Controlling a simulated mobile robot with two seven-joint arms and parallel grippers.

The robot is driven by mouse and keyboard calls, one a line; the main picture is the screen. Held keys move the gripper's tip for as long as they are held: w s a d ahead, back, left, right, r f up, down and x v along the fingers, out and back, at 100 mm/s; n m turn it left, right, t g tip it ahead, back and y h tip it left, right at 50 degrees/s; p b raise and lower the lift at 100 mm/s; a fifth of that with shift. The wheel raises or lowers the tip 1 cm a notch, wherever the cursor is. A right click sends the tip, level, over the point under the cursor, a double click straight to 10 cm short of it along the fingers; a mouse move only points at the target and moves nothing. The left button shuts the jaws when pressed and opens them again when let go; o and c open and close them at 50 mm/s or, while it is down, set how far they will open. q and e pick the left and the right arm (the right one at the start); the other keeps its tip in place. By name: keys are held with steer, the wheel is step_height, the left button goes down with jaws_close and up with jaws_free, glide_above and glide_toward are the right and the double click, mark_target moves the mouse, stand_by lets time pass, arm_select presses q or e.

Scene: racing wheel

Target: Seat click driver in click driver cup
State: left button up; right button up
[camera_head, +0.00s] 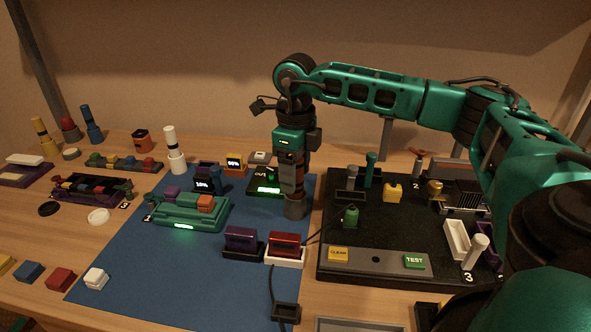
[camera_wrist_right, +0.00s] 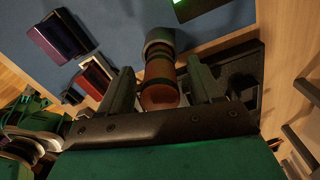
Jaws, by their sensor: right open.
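The click driver (camera_wrist_right: 159,72), a copper-orange cylinder with dark green bands, is upright and in line with a grey cup (camera_wrist_right: 160,40). Its lower end appears to be inside the cup, but how deep it sits cannot be told. In the head view the click driver (camera_head: 291,178) shows below my right gripper (camera_head: 291,165), above the grey cup (camera_head: 295,206) on the blue mat. The right gripper (camera_wrist_right: 162,82) is open, pointing down, with one finger on each side of the driver's upper end and visible gaps. My left gripper is not in view.
The blue mat (camera_head: 150,262) holds a green tray (camera_head: 190,217) to the left, and purple (camera_head: 240,240) and red (camera_head: 285,245) blocks in front. A black board (camera_head: 380,230) with fixtures lies close on the right. A cable runs across the mat's front right.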

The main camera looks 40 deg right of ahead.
steer(key=shift+r, duration=0.1)
step_height(320, 180, up, 12)
steer(key=shift+r+p, duration=0.1)
steer(key=shift+p, duration=0.65)
steer(key=shift+r, duration=0.25)
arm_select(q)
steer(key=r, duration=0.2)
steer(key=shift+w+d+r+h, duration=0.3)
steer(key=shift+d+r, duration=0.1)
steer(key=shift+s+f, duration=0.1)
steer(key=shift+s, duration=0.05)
